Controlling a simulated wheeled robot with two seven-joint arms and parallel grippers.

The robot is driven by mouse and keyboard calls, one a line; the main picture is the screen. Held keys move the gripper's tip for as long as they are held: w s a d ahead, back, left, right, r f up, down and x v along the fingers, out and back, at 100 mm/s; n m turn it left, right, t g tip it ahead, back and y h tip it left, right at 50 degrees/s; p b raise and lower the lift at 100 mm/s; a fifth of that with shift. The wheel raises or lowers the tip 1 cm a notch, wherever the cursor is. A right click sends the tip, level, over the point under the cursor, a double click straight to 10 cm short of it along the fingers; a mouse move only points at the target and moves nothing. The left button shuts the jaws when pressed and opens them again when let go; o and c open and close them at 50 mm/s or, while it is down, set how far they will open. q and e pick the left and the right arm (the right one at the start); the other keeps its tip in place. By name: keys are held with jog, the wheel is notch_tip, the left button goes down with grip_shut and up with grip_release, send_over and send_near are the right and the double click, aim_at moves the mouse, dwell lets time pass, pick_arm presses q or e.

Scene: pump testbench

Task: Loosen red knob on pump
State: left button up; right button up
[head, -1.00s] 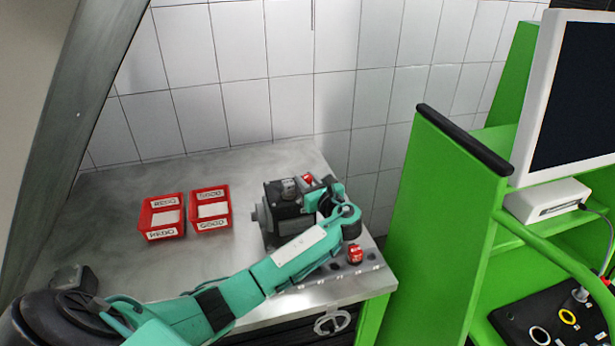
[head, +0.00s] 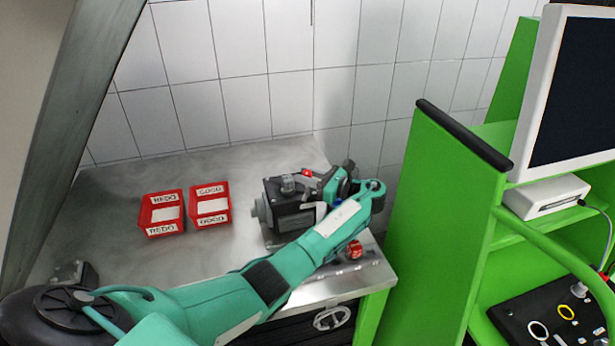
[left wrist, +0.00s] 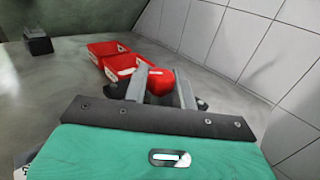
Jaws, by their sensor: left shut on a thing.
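The dark grey pump (head: 288,212) stands on the steel bench, partly hidden by my left arm. A red knob (head: 307,173) shows at its upper right side. My left gripper (head: 322,177) reaches to this knob from the right. In the left wrist view, the red knob (left wrist: 160,83) sits between the two grey fingers of my left gripper (left wrist: 162,74), which is shut on it. The knob's seat on the pump is hidden. My right gripper is not in view.
A second red knob (head: 354,249) sits at the bench's front right. Red REDO (head: 162,231) and GOOD (head: 210,221) bins stand left of the pump. A green cabinet (head: 430,220) rises at the right, and a tiled wall (head: 235,80) stands behind.

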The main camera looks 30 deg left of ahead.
pick_arm(q)
jog(key=shift+r, duration=0.1)
jog(key=o, duration=1)
jog(key=shift+c, duration=0.2)
jog(key=shift+d, duration=0.4)
jog(key=d+b, duration=0.3)
jog(key=d, duration=0.3)
jog(key=shift+w+d, duration=0.3)
jog(key=shift+w, duration=0.1)
